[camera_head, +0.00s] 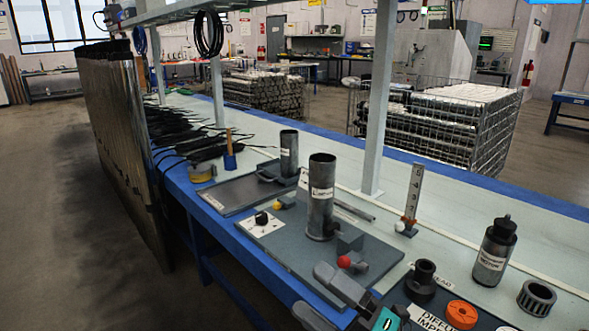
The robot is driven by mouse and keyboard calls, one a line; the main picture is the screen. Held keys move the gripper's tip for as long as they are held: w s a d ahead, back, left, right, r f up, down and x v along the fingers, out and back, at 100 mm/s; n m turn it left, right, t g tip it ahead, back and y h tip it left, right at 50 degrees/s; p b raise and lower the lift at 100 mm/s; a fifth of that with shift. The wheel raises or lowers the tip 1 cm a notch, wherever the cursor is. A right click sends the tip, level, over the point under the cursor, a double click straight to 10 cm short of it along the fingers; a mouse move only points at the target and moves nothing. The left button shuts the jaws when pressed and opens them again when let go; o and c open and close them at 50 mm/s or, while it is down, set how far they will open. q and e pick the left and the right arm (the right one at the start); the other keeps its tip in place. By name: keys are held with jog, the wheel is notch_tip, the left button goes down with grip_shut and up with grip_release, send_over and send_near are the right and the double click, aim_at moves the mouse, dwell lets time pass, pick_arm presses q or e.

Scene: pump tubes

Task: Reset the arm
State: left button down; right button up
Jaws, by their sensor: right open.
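My right gripper (312,291) shows at the bottom of the head view, low in the middle. Its two grey fingers are spread apart and nothing is between them. It is at the front edge of the workbench (262,277), in front of the dark grey pump fixture plate (290,250). A dark upright tube (321,197) with a white label stands on that plate, apart from the gripper. A red ball knob (344,262) is on the plate just beyond the fingers. The right arm is mostly out of frame. My left gripper is not in view.
Right of the gripper are a black ring part (421,281), an orange ring (461,313) and a dark labelled cylinder (494,253). A shorter tube (289,153) and a dark tray (238,192) are farther back. A shelf post (380,100) rises behind. The floor at left is clear.

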jog(key=s+d+f+m+t+h, duration=0.1)
jog(key=d+f+m+t+h, duration=0.1)
jog(key=d+f+m+h, duration=0.5)
jog(key=d+f+m+t+h, duration=0.15)
jog(key=f+m+h, duration=0.3)
jog(key=m, duration=0.65)
jog(key=s+d+f+m+g+h, duration=0.3)
jog(key=s+f+m+g, duration=0.2)
jog(key=s+f+m, duration=0.3)
pick_arm(q)
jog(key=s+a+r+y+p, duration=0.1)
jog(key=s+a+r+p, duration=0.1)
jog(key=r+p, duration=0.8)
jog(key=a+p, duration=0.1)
jog(key=p, duration=0.4)
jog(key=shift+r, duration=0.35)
pick_arm(e)
jog(key=s+d+r+h, duration=0.1)
jog(key=s+d+r, duration=0.1)
jog(key=r, duration=0.6)
jog(key=shift+s+d+r, duration=0.25)
jog(key=shift+s+r, duration=0.1)
jog(key=shift+s, duration=0.2)
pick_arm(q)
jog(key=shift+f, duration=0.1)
